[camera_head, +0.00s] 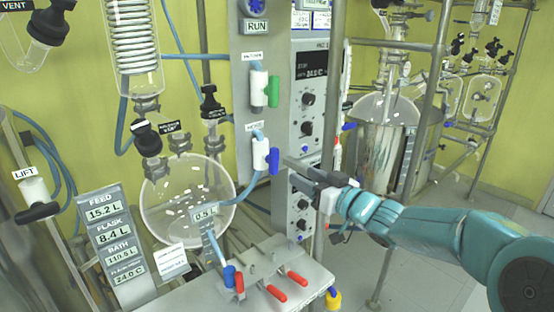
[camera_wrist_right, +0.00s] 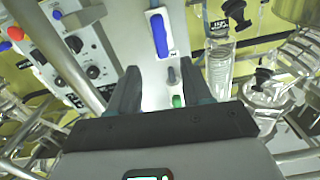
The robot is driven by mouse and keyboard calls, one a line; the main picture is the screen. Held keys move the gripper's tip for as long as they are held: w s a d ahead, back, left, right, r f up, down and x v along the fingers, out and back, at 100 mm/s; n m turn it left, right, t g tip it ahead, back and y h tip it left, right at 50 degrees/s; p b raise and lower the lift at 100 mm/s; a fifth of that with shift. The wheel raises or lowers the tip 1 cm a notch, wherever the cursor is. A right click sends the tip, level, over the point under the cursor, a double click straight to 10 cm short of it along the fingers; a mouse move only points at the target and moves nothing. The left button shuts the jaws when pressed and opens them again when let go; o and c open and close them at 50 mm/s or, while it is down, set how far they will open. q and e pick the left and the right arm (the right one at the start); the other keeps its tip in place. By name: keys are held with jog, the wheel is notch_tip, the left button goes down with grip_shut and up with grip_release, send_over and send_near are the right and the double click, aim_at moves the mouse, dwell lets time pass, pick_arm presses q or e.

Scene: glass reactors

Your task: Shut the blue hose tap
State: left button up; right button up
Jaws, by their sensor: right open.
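The blue hose tap (camera_head: 274,161) has an upright blue lever on a white body, with a blue hose on it, on the grey panel. Its blue lever also shows in the right wrist view (camera_wrist_right: 159,36), beyond the fingertips. My right gripper (camera_head: 296,172) comes in from the right, just right of the lever and slightly below it. In the wrist view the right gripper (camera_wrist_right: 160,75) has its two fingers apart with nothing held between them. The lever appears clear of the fingers. My left gripper is not in view.
A green-handled tap (camera_head: 272,91) sits above on the same panel. A control box (camera_head: 306,100) with knobs stands right behind the gripper. A round glass flask (camera_head: 187,205) is at left.

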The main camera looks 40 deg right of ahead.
aim_at(277, 161)
jog(key=w, duration=0.3)
jog(key=w+p, duration=0.1)
jog(key=w, duration=0.3)
jog(key=w+a+p, duration=0.1)
jog(key=w, duration=0.2)
jog(key=shift+w, duration=0.15)
jog(key=shift+w+r, duration=0.1)
jog(key=shift+w, duration=0.05)
jog(key=shift+w, duration=0.15)
jog(key=shift+c, duration=0.7)
grip_shut()
